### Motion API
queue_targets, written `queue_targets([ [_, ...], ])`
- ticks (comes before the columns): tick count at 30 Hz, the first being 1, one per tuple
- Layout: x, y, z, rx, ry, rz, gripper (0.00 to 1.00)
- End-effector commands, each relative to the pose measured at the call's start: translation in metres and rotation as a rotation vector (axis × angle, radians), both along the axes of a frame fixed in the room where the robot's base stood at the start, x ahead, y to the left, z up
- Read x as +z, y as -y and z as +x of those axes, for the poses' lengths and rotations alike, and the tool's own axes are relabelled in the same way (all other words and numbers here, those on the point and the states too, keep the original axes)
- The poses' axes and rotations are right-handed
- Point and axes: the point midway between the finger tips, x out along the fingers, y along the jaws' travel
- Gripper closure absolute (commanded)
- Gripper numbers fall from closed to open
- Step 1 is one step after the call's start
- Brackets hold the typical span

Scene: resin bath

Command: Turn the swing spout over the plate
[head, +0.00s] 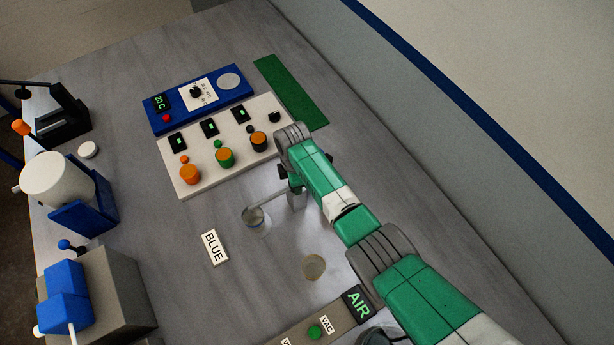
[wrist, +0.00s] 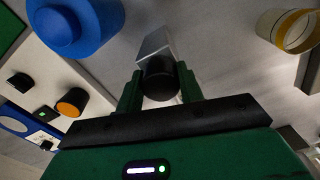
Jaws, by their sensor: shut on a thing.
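The swing spout is a thin grey bar (head: 268,201) in the head view. Its left end appears over a clear round vessel (head: 256,222); its right end is by my gripper. My gripper (head: 290,184) is low over the table, partly hidden by my own arm. In the wrist view its two green fingers (wrist: 160,92) are shut on a black round knob (wrist: 160,78), with a grey block-like piece (wrist: 153,44) just beyond. A small tan round dish or cup (head: 313,267) stands apart, below right of the spout. I cannot tell for sure which item is the plate.
A white panel with knobs (head: 200,178) and a blue unit (head: 172,117) lie behind the spout. A BLUE label (head: 215,247) lies at left. A grey strip with an AIR sign (head: 357,304) is in front. Bare table surrounds the spout's left end.

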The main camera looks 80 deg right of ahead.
Motion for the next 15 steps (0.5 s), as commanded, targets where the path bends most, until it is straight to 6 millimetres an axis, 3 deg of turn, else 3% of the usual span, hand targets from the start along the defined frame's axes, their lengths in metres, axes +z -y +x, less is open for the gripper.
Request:
queue_targets([
  [15,0.0020,-0.0033,0.0055,0.030,0.000,-0.001,1.00],
])
